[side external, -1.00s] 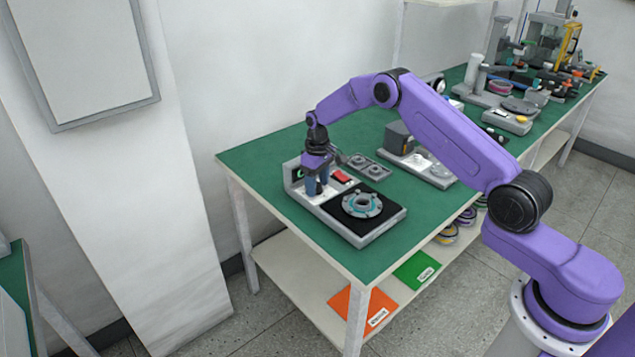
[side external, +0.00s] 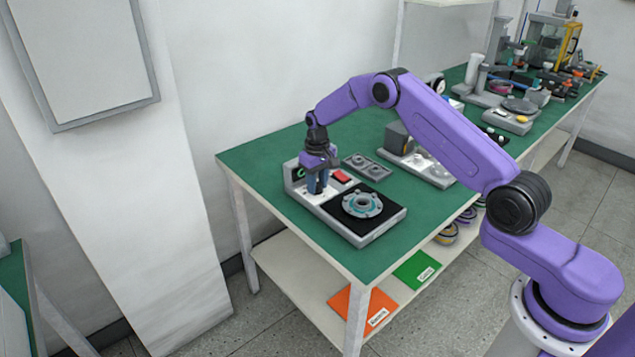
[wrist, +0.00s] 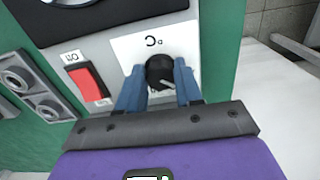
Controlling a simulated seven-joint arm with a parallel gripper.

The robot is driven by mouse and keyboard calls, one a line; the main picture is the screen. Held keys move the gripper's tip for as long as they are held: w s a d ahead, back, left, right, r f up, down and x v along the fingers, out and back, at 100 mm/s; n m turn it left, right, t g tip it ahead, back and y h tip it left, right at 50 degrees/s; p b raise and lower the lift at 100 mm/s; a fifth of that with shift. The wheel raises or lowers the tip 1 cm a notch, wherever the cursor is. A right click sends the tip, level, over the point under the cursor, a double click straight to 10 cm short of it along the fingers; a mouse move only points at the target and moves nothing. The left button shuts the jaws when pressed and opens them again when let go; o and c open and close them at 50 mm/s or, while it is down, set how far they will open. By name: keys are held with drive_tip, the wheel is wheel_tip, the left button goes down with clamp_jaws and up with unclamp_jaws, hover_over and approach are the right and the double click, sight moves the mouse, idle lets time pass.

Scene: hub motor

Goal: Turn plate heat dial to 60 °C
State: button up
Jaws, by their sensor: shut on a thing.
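The plate heat dial (wrist: 160,72) is a black round knob with a pale pointer line, on a white label panel of the hot plate. My gripper (wrist: 158,85) has its two blue fingers on either side of the dial, shut on it. The scale marks on the panel are mostly hidden or too small to read. In the side view my gripper (side external: 318,188) points down at the left end of the hot plate unit (side external: 345,234), and its fingers hide the dial there. A teal and grey ring part (side external: 362,204) lies on the black plate.
A red rocker switch (wrist: 88,82) sits beside the dial; it also shows in the side view (side external: 341,176). A grey two-hole tray (side external: 367,167) lies just behind the unit. The green bench top (side external: 265,150) is clear to the left.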

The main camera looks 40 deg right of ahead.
drive_tip(key=m, duration=0.7)
drive_tip(key=shift+a, duration=0.15)
drive_tip(key=m, duration=0.3)
drive_tip(key=shift+w+m, duration=0.1)
drive_tip(key=shift+m, duration=2)
drive_tip(key=o, duration=1)
drive_tip(key=shift+o, duration=0.2)
